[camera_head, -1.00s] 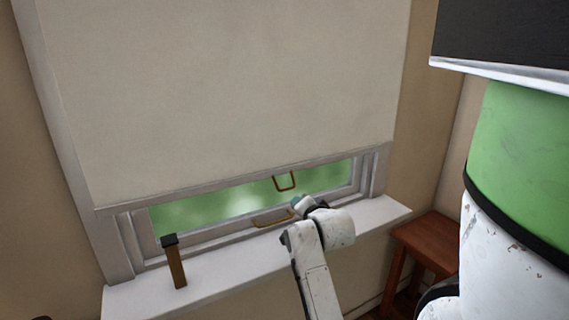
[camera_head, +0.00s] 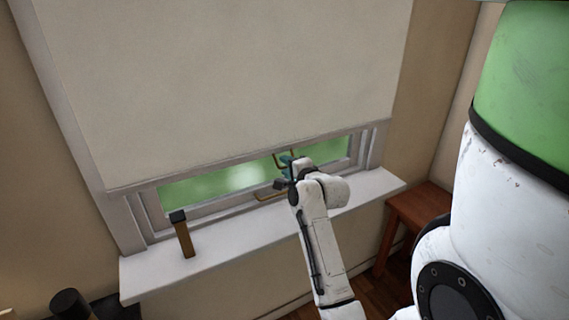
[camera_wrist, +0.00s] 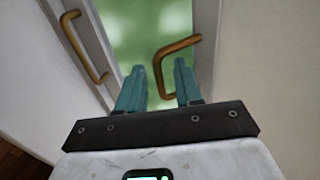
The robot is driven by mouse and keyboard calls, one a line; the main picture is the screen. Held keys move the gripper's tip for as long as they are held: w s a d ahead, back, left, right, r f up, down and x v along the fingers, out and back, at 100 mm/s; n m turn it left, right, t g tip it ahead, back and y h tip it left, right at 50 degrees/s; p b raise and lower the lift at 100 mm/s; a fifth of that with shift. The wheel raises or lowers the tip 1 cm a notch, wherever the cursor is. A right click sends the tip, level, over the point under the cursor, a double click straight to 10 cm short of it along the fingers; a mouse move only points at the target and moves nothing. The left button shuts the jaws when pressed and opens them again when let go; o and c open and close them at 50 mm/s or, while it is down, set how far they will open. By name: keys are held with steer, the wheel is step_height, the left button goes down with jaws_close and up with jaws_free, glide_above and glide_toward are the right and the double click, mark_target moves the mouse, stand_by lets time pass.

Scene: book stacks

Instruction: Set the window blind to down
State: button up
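The cream window blind (camera_head: 235,80) hangs over most of the window, and a strip of green glass shows below its bottom edge. A brass pull handle (camera_head: 281,154) hangs from that edge. My gripper (camera_head: 287,163) is at this handle, partly hiding it. In the wrist view, my gripper (camera_wrist: 159,72) has its two teal fingers apart. The brass pull handle (camera_wrist: 165,64) reaches into the gap between them, nearer the right finger. I cannot tell whether it touches a finger.
A second brass handle (camera_wrist: 86,50) is on the window frame below the blind. A brown, dark-topped upright object (camera_head: 184,236) stands on the white sill (camera_head: 155,278). A wooden stool (camera_head: 418,208) stands at the right. The sill between the upright object and my arm is clear.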

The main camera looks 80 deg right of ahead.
steer(key=shift+x, duration=1.1)
steer(key=shift+c, duration=0.4)
jaws_close()
steer(key=shift+f, duration=0.1)
